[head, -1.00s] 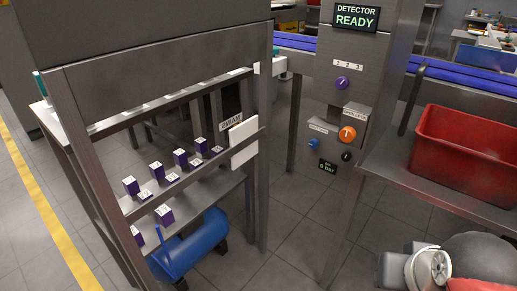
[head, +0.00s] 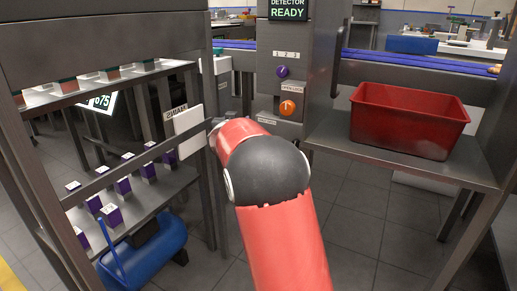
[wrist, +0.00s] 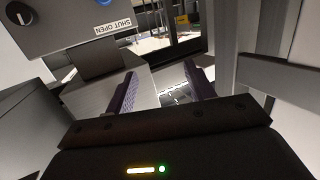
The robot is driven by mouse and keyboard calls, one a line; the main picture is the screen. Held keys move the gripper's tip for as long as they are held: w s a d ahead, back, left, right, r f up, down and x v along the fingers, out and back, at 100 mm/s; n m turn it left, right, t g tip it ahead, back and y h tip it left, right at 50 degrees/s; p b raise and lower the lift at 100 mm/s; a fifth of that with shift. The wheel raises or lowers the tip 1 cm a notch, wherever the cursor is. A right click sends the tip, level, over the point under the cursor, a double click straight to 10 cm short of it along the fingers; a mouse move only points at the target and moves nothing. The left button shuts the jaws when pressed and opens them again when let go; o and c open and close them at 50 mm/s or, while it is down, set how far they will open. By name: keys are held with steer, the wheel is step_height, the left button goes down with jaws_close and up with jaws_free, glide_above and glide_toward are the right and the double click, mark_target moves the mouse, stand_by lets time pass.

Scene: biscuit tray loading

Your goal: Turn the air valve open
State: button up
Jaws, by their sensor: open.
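The air valve shows only as a sliver of blue (wrist: 104,2) at the top edge of the wrist view, above a "SHUT OPEN" label (wrist: 112,26) on a grey panel. In the head view my red arm hides the valve; part of its small label (head: 267,120) shows below the orange knob (head: 288,107). My gripper (wrist: 160,90) is open and empty, its two dark fingers apart. In the wrist view it is below the label and away from the valve. In the head view the gripper is hidden behind my arm.
A rack with purple-sided boxes (head: 123,187) and a white plate (head: 188,131) stands close at left, above a blue tank (head: 150,255). A red crate (head: 408,120) sits on a table at right.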

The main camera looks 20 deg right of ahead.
steer(key=w+d+f+m+g+h+b, duration=0.1)
steer(key=w+d+f+m+g+h, duration=0.15)
steer(key=f, duration=0.35)
steer(key=w+d+f+m+g+h+b, duration=0.1)
steer(key=d+f+h, duration=0.3)
steer(key=f, duration=0.3)
steer(key=x, duration=0.7)
steer(key=shift+w+b, duration=0.15)
steer(key=shift+b, duration=0.15)
steer(key=shift+d+g, duration=0.15)
steer(key=shift+g, duration=0.1)
steer(key=shift+r, duration=0.1)
steer(key=c, duration=1)
